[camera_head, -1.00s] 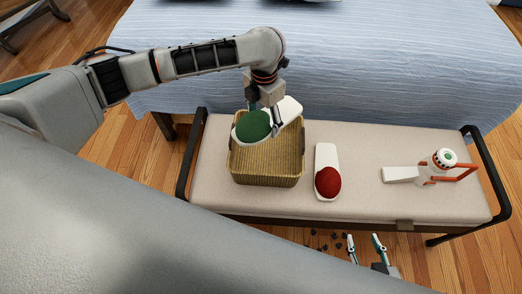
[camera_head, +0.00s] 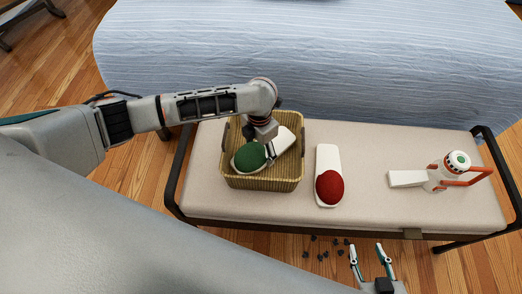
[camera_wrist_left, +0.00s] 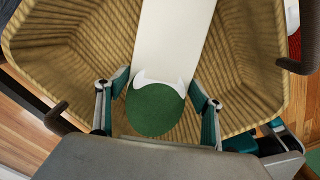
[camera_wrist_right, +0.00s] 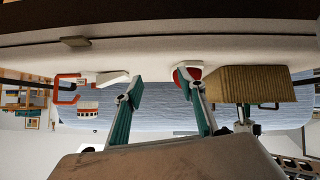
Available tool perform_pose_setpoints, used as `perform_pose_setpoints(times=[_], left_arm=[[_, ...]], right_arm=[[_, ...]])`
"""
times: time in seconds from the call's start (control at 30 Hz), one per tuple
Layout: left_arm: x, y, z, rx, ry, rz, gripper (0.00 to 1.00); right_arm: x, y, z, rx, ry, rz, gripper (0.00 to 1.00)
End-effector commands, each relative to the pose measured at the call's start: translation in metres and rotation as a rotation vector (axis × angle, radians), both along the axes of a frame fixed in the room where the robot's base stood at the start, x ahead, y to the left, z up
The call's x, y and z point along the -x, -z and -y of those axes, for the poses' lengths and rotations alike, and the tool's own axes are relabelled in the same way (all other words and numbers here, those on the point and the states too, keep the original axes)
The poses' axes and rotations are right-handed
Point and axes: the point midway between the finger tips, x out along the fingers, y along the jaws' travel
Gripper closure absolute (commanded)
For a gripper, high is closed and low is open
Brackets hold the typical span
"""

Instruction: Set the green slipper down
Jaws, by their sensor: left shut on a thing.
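The green slipper (camera_head: 250,156), with a rounded green toe and a white sole, is inside the wicker basket (camera_head: 262,184). In the left wrist view the slipper (camera_wrist_left: 157,108) lies between the basket's walls (camera_wrist_left: 75,45). My left gripper (camera_wrist_left: 160,88) is shut on it, one finger on each side near the toe. Whether the sole touches the basket's floor cannot be told. In the head view the gripper (camera_head: 270,150) reaches down inside the rim. My right gripper (camera_head: 367,247) is open and empty in front of the bench; it also shows in the right wrist view (camera_wrist_right: 163,78).
The basket stands on the left part of a cream bench (camera_head: 375,213) with black end rails. A red-toed white slipper (camera_head: 329,188) lies right of it. Dark bits (camera_head: 322,254) lie on the floor. A bed (camera_head: 300,60) is behind.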

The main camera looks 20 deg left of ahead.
Motion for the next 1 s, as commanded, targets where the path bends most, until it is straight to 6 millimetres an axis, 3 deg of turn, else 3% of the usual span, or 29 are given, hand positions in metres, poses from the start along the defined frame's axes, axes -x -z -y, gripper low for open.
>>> perform_pose_setpoints(times=[0.03, 0.1, 0.23, 0.5, 0.53, 0.57, 1.0], left_arm=[[0.003, 0.014, 0.001, 0.001, -0.001, -0.009, 0.57], [0.002, 0.019, 0.0, 0.001, -0.001, -0.005, 0.57], [-0.001, 0.016, 0.0, 0.0, 0.0, 0.001, 0.57], [0.0, 0.02, 0.0, 0.0, 0.0, 0.0, 0.57], [0.0, 0.019, 0.0, 0.0, 0.0, 0.0, 0.26], [0.0, 0.019, 0.0, 0.0, 0.0, 0.0, 0.18], [-0.001, 0.012, 0.0, 0.001, 0.0, 0.004, 0.17]], right_arm=[[-0.001, 0.002, -0.001, -0.002, -0.004, 0.002, 0.6], [-0.005, -0.004, -0.003, -0.003, -0.009, 0.014, 0.6], [-0.01, -0.012, -0.004, -0.005, -0.013, 0.03, 0.6], [-0.005, -0.006, -0.004, -0.005, -0.012, 0.018, 0.6], [-0.005, -0.007, -0.004, -0.005, -0.012, 0.018, 0.6], [-0.005, -0.006, -0.004, -0.005, -0.012, 0.018, 0.6], [-0.008, -0.01, -0.003, -0.006, -0.004, 0.022, 0.6]])
